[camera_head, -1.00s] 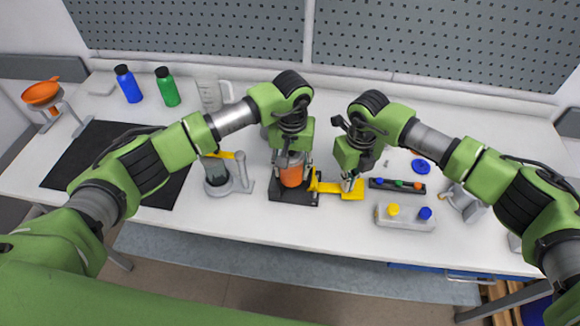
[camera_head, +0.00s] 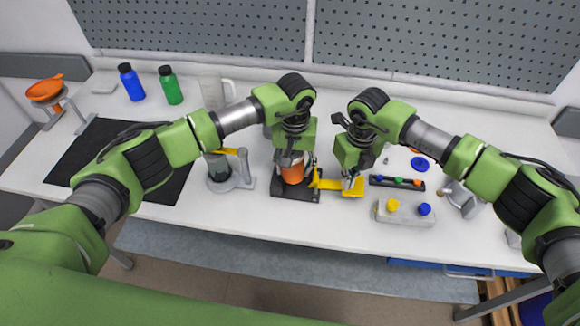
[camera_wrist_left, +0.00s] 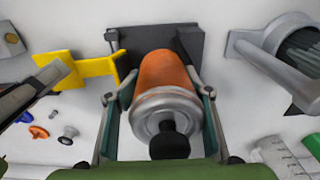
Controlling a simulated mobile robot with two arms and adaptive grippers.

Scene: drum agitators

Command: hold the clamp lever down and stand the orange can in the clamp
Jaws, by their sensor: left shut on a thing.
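The orange can (camera_head: 292,174), with a silver top and a black knob, is between the fingers of my left gripper (camera_head: 294,162). The can stands at the dark clamp base (camera_head: 283,193); I cannot tell whether its bottom rests on it. In the left wrist view the can (camera_wrist_left: 163,75) points away towards the dark clamp (camera_wrist_left: 180,42), with my left gripper's fingers (camera_wrist_left: 160,115) on both sides. The yellow clamp lever (camera_head: 327,184) sticks out to the right. My right gripper (camera_head: 350,182) is at the lever's wide end; its finger opening is unclear.
A grey holder with a dark-filled beaker (camera_head: 218,168) stands close left of the clamp. A rack of coloured caps (camera_head: 397,182) and a grey box with yellow and blue knobs (camera_head: 404,211) lie to the right. The front bench edge is clear.

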